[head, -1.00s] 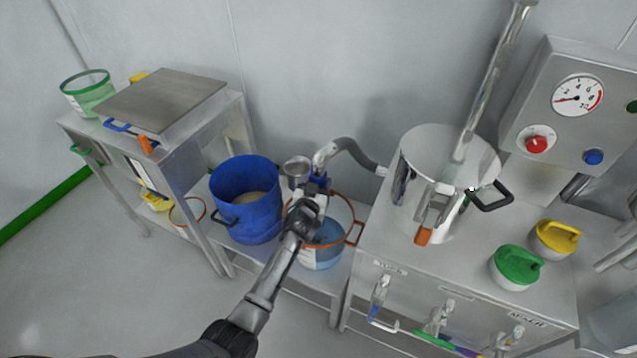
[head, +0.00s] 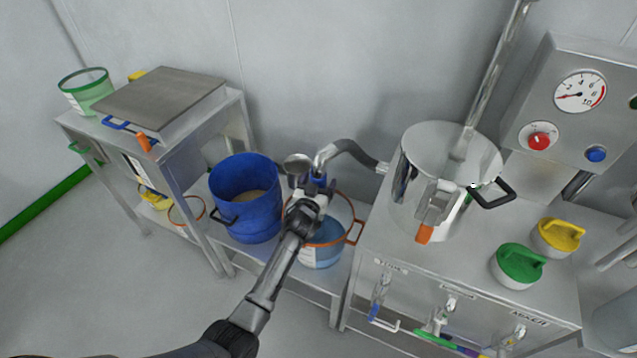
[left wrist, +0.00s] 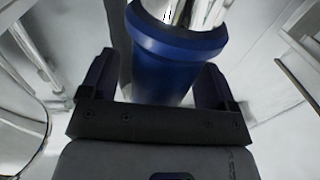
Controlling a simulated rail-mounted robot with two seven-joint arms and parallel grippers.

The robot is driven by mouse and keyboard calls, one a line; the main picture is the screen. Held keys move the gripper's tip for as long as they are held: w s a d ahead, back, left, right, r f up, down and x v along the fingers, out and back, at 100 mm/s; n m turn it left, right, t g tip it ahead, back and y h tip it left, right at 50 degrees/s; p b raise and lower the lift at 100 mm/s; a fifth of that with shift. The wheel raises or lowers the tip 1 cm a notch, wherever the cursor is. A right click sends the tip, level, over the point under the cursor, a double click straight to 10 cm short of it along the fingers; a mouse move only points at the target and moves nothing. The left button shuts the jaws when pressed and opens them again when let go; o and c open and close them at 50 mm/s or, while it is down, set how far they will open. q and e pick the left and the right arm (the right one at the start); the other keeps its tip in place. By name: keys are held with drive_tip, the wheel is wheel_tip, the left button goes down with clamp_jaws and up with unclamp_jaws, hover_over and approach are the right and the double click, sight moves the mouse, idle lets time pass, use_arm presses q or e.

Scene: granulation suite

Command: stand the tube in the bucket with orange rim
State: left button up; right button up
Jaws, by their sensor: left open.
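The tube (head: 347,147) is a grey bent hose running from beside the steel pot, with a shiny metal piece and a blue collar (head: 317,181) at its lower end. That end is over the bucket with orange rim (head: 326,255), a clear bucket with bluish lower part on the low shelf. My left gripper (head: 311,191) is at the collar, above the bucket. In the left wrist view the blue collar (left wrist: 168,60) lies between the two spread fingers of my left gripper (left wrist: 156,75). Whether the tube's end rests on anything is hidden. My right gripper is not in view.
A blue bucket (head: 244,221) stands close on the left. A small round metal cup (head: 298,164) is behind my gripper. The steel pot (head: 425,160) and green (head: 517,265) and yellow (head: 557,237) lidded pots are on the right bench. Floor at lower left is clear.

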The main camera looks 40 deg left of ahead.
use_arm(q)
drive_tip(key=shift+f, duration=0.1)
drive_tip(key=shift+s+d+p, duration=0.25)
drive_tip(key=shift+s+p, duration=0.05)
drive_tip(key=shift+s, duration=0.25)
drive_tip(key=p+v, duration=0.3)
drive_tip(key=v, duration=0.9)
drive_tip(key=shift+s, duration=0.35)
